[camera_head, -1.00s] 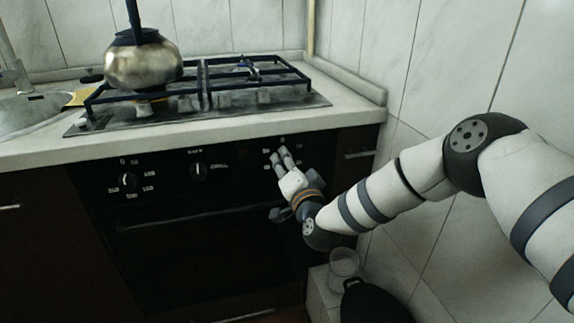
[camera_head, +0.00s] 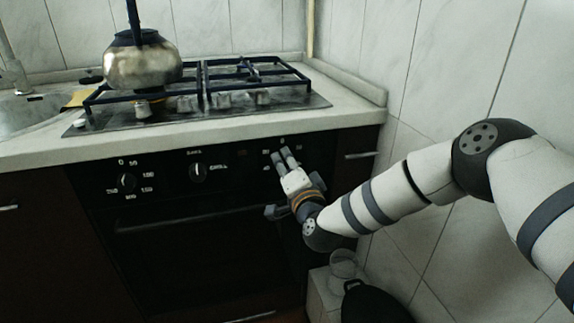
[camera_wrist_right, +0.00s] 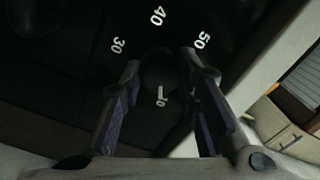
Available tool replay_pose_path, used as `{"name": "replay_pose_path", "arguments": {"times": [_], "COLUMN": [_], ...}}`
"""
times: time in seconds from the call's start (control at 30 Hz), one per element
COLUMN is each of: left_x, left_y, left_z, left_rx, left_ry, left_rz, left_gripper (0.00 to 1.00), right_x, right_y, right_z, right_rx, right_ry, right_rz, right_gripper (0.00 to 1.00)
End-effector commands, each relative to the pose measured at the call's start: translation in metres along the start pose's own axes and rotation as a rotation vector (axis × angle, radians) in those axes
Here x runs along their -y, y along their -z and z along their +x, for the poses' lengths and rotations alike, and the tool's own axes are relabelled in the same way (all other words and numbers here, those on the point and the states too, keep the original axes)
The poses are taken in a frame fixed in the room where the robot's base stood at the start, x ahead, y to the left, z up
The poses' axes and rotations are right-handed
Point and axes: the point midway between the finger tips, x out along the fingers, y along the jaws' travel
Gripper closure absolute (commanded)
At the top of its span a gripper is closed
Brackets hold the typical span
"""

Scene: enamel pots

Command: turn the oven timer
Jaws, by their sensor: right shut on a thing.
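The oven (camera_head: 190,250) has a black control panel with white markings below the worktop. My right gripper (camera_head: 284,157) is at the right end of this panel, at the timer dial. In the right wrist view, the dark round timer knob (camera_wrist_right: 158,70) sits between the two fingers of my gripper (camera_wrist_right: 160,75), with 30, 40 and 50 printed around it. The gripper is shut on the knob. In the head view the fingers hide the knob, with a few marks showing around it. My left gripper is not in view.
Two other oven knobs, a left one (camera_head: 126,182) and a middle one (camera_head: 198,172), are on the panel. A metal kettle (camera_head: 143,66) stands on the gas hob (camera_head: 215,110). A tiled wall (camera_head: 450,240) is close on the right. A glass jar (camera_head: 342,264) stands low beside the oven.

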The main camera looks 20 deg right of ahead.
Motion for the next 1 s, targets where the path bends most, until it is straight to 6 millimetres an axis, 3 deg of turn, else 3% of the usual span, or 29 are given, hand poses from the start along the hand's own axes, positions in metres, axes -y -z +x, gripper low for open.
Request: {"name": "replay_pose_path", "arguments": {"times": [0.03, 0.1, 0.47, 0.8, 1.0], "left_x": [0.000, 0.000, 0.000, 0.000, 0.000], "left_y": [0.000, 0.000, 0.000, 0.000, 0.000], "left_z": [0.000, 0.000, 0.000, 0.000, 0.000], "left_rx": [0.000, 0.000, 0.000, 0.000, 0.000], "left_ry": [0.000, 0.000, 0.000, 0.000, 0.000], "left_rz": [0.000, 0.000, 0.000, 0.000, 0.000], "left_gripper": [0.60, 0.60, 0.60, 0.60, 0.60], "right_x": [0.000, 0.000, 0.000, 0.000, 0.000], "right_y": [-0.002, -0.002, -0.001, -0.001, -0.001], "right_z": [0.000, 0.000, -0.006, -0.090, -0.118], "right_rx": [0.004, 0.003, 0.003, 0.005, 0.003], "right_ry": [0.000, 0.001, -0.001, -0.002, 0.001], "right_rz": [0.000, 0.000, 0.000, 0.001, -0.001], "right_gripper": [0.67, 0.51, 0.51, 0.51, 0.51]}}
